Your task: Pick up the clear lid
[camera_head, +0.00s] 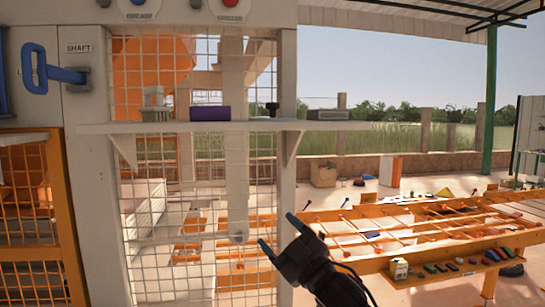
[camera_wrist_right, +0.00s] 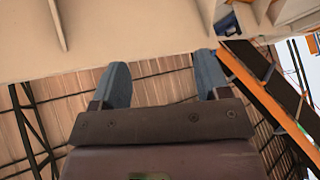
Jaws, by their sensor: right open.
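My right gripper (camera_head: 279,232) is open and empty, in front of the mesh panel and well below the shelf (camera_head: 215,127). Its two blue fingers stand apart in the right wrist view (camera_wrist_right: 162,80), with nothing between them. A flat greyish, partly see-through piece (camera_head: 327,115) lies at the right end of the shelf; it may be the clear lid, but it is too small to be sure. The gripper is apart from it, lower and to the left. My left gripper is out of view.
The shelf also holds a pale bristled item (camera_head: 154,103), a purple block (camera_head: 210,113) and a small black knob (camera_head: 272,109). A bracket (camera_head: 293,147) hangs under it. A blue handle (camera_head: 55,70) sticks out at left. An orange table (camera_head: 440,225) with rods stands at right.

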